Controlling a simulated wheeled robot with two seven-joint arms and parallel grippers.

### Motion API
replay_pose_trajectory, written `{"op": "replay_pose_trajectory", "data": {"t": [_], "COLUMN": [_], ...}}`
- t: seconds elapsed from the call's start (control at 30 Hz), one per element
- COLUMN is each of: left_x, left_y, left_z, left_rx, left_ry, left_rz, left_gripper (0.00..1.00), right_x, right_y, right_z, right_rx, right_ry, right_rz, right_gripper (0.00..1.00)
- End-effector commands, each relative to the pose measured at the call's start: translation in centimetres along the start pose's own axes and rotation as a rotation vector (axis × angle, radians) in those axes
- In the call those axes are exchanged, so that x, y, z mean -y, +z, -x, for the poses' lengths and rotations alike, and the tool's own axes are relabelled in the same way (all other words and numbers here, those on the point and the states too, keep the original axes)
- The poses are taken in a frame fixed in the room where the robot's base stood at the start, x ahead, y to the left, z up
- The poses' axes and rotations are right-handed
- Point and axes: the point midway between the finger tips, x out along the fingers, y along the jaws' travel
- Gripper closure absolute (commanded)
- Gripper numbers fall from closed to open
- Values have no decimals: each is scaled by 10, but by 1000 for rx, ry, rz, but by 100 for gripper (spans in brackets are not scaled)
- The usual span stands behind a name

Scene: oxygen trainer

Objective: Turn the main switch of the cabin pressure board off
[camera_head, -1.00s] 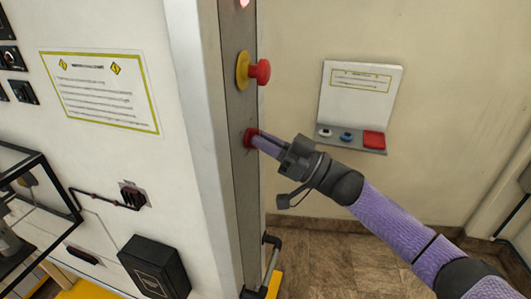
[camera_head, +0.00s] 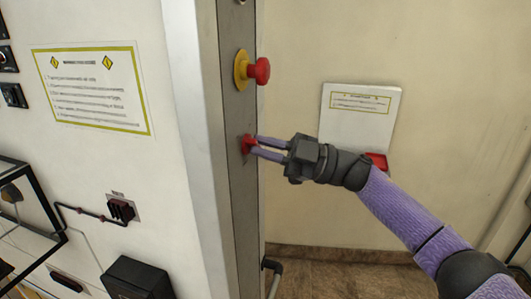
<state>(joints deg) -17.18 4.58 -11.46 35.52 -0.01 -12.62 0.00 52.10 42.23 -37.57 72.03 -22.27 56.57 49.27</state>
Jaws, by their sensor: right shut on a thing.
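The main switch (camera_head: 247,144) is a small red knob on the narrow grey side panel (camera_head: 238,190), below a red mushroom button. My right gripper (camera_head: 254,147) reaches it from the right, its two purple fingers shut on the red knob. The fingertips hide part of the knob. A lamp spot at the top of the panel (camera_head: 240,2) shows no red glow. My left gripper is not in view.
A red mushroom button (camera_head: 262,71) on a yellow base sticks out just above my right gripper. A white wall panel (camera_head: 358,115) with a red button (camera_head: 377,161) stands behind my right arm. A black box (camera_head: 137,279) is at the lower left.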

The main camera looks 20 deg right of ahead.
Motion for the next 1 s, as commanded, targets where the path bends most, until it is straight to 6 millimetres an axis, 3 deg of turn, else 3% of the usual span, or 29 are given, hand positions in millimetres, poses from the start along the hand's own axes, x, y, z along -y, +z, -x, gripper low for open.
{"op": "replay_pose_trajectory", "data": {"t": [0.7, 0.73, 0.87, 1.0], "left_x": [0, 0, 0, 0], "left_y": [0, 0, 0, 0], "left_z": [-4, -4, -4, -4], "left_rx": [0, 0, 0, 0], "left_ry": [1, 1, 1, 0], "left_rz": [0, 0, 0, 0], "left_gripper": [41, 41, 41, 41], "right_x": [0, 0, 0, 0], "right_y": [0, 0, 0, 0], "right_z": [0, 0, 0, 0], "right_rx": [0, 0, 0, 0], "right_ry": [-26, -26, -25, -25], "right_rz": [60, 60, 60, 60], "right_gripper": [100, 82, 54, 51]}}
